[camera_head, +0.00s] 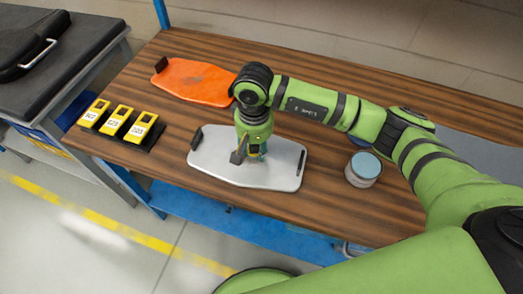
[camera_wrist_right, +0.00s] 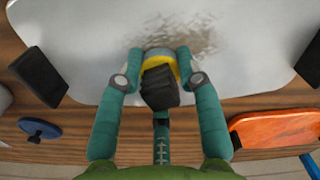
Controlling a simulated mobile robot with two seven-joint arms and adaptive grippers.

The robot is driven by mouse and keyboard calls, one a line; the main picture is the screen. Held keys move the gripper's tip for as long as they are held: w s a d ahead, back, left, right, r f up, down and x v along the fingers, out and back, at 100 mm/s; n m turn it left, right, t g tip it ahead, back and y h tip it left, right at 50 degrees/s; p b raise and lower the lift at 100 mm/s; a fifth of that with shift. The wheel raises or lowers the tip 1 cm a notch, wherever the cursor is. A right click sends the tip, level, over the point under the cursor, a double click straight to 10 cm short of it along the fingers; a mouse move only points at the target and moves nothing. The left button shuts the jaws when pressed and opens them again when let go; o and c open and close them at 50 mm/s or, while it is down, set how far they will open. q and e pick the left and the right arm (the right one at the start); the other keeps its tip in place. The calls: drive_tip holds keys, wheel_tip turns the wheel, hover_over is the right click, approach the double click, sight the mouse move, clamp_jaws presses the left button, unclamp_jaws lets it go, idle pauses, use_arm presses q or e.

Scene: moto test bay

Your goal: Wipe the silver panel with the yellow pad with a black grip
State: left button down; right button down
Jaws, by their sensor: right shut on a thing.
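The silver panel (camera_head: 284,168) lies on the wooden table, with a black block at its left end and a dark strip at its right end. It fills much of the right wrist view (camera_wrist_right: 90,25), where a brown smudge (camera_wrist_right: 200,38) shows on its surface. My right gripper (camera_head: 247,157) is over the left-middle part of the panel. In the wrist view its fingers are closed on the yellow pad with a black grip (camera_wrist_right: 160,85). The pad is at the smudge's near edge; whether it touches the panel is hard to tell. My left gripper is out of view.
An orange panel (camera_head: 195,82) lies behind. A round tin with a pale blue lid (camera_head: 363,168) stands right of the silver panel. Three labelled yellow units (camera_head: 118,120) sit in a black holder at left. A black case (camera_head: 30,45) rests on a side bench.

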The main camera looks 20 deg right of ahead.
drive_tip(key=shift+w+a+f+b, duration=0.15)
drive_tip(key=shift+w+a+b, duration=0.15)
drive_tip(key=shift+a+b, duration=0.25)
drive_tip(key=shift+w+a+f+b, duration=0.1)
drive_tip(key=shift+w+a+b, duration=0.15)
drive_tip(key=shift+a+b, duration=0.3)
drive_tip(key=shift+w+a+r+b, duration=0.1)
drive_tip(key=shift+w+a+b, duration=0.25)
drive_tip(key=shift+a+b, duration=0.3)
